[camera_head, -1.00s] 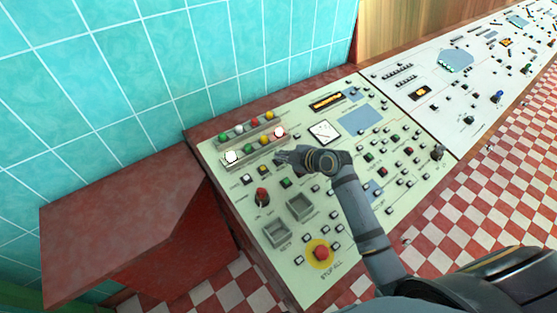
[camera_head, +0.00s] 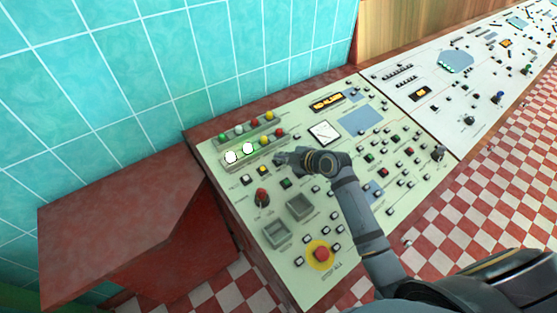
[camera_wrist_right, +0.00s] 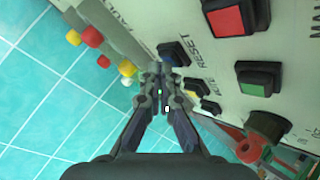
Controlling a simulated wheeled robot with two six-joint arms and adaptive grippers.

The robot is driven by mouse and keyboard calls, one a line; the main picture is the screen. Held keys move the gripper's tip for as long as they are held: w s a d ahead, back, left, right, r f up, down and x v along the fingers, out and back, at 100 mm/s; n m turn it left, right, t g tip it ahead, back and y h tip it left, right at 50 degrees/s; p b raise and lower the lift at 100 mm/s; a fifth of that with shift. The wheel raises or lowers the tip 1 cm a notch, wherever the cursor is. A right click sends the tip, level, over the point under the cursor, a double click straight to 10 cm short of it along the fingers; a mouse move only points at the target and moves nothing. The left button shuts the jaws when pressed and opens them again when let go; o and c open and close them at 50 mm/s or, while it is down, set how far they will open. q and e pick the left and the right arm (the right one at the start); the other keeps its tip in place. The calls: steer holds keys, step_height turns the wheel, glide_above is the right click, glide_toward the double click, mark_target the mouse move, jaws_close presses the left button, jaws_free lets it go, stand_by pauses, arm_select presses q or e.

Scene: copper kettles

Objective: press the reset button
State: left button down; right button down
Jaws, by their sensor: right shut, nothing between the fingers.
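My right gripper (camera_head: 281,158) is shut and empty, low over the pale green panel (camera_head: 330,190), just below the lamp rows. In the right wrist view the shut fingertips (camera_wrist_right: 158,72) point at the panel. The word RESET is printed there beside a dark blue square button (camera_wrist_right: 172,53), which lies just beyond the fingertips. I cannot tell whether the fingertips touch it. A second dark button (camera_wrist_right: 196,87) is just right of the fingers. In the head view my gripper hides the spot below it. My left gripper is not in view.
A red button (camera_wrist_right: 235,15) and a green button (camera_wrist_right: 258,77) lie to the right in the wrist view. A red-handled selector (camera_head: 262,196) and a red stop button on a yellow ring (camera_head: 320,253) stand nearer the front. A tiled wall (camera_head: 180,75) rises behind.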

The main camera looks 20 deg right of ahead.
steer(key=shift+r, duration=0.1)
steer(key=shift+s+d+r+p, duration=0.1)
steer(key=shift+s+r+p, duration=0.1)
steer(key=shift+r+p, duration=0.45)
steer(key=r+p, duration=0.2)
steer(key=r, duration=0.1)
steer(key=s+r+p, duration=0.1)
steer(key=r+p, duration=0.1)
steer(key=shift+d, duration=0.15)
steer(key=shift+f, duration=0.1)
stand_by(0.7)
